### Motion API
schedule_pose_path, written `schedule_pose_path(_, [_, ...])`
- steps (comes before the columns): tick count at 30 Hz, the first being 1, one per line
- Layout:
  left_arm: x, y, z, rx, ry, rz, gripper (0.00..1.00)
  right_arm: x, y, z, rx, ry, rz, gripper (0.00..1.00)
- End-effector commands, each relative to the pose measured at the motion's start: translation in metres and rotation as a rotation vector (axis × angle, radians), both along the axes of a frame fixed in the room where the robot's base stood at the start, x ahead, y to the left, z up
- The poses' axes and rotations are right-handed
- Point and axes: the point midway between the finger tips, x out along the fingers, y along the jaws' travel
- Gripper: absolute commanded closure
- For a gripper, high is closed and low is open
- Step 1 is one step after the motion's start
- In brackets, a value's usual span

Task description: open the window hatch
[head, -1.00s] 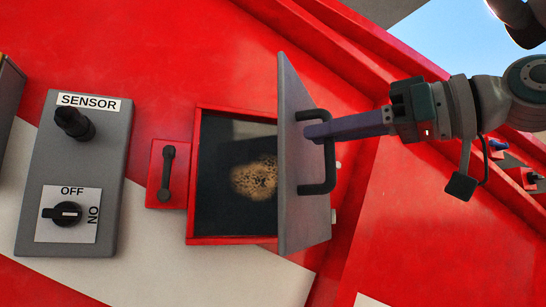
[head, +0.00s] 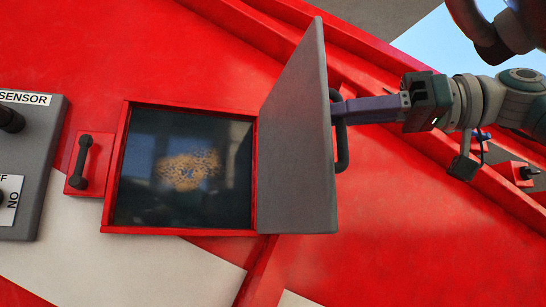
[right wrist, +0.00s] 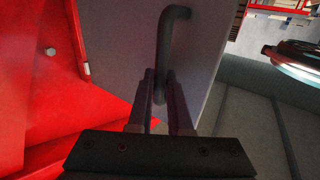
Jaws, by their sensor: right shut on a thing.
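The window hatch (head: 300,140) is a grey panel hinged at the right side of a red-framed window (head: 185,170). It stands swung outward, and the dark glass with a tan speckled patch shows uncovered. The hatch's dark handle (head: 341,150) is on its right face. My right gripper (head: 345,108) is shut on the handle, coming from the right. In the right wrist view the two fingers (right wrist: 160,88) close around the grey bar handle (right wrist: 167,50) in front of the hatch panel (right wrist: 120,50). My left gripper is not in view.
A red latch plate with a black handle (head: 82,162) sits left of the window. A grey box labelled SENSOR (head: 40,130) with knobs is at the left edge. Red beams (head: 400,160) run diagonally behind my right arm.

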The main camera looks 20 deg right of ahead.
Motion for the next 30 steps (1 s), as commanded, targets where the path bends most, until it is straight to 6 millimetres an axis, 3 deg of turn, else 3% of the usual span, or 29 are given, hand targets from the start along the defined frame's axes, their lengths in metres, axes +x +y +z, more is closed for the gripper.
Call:
schedule_pose_path(20, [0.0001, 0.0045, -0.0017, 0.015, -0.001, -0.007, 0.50, 0.0047, -0.0012, -0.0021, 0.004, 0.009, -0.015, 1.00])
schedule_pose_path(21, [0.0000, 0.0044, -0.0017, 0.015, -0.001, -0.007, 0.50, 0.0048, -0.0013, -0.0023, 0.004, 0.009, -0.015, 0.78])
schedule_pose_path(27, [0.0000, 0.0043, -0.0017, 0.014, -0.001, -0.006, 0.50, 0.0033, -0.0008, -0.0015, 0.002, 0.006, -0.011, 0.56])
schedule_pose_path(30, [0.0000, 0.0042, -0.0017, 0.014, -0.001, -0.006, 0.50, 0.0028, -0.0008, -0.0011, 0.002, 0.005, -0.010, 0.53])
